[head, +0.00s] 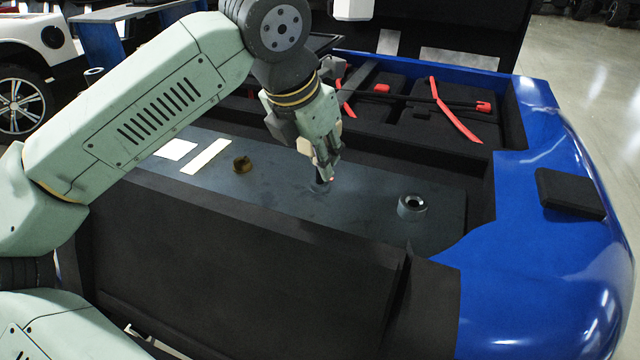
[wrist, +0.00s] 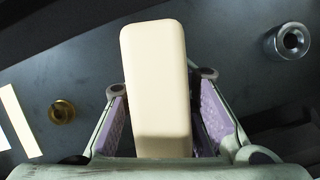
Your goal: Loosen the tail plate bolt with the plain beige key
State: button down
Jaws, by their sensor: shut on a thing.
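My gripper (head: 326,168) points down over the middle of the grey plate (head: 365,205) in the blue vehicle body. In the wrist view, its purple-padded fingers are shut on the plain beige key (wrist: 155,85), a smooth rounded block at this end. A small beige part of the key (head: 306,147) shows beside the fingers in the head view. A brass fitting (head: 242,164) is to the left, and a grey ring-shaped fitting (head: 412,207) to the right.
Two pale strips (head: 205,156) lie on the plate's left side. A dark wall (head: 250,260) stands in front of the plate. Behind it are black compartments with red-handled items (head: 455,112). The blue body rim (head: 540,240) bounds the right. The plate is clear between gripper and grey ring.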

jog(key=shift+r+p, duration=0.75)
jog(key=shift+r, duration=0.65)
jog(key=shift+r+p, duration=1.35)
jog(key=shift+r, duration=0.7)
jog(key=m+g+h+p, duration=0.1)
jog(key=m, duration=0.2)
jog(key=shift+d+r+m+p, duration=0.1)
jog(key=shift+m+p, duration=0.2)
jog(key=shift+p, duration=0.1)
jog(key=shift+f+m+g+h, duration=0.2)
jog(key=shift+m+g+h, duration=0.2)
jog(key=shift+m, duration=0.8)
jog(key=shift+m+p, duration=0.5)
jog(key=shift+m, duration=0.2)
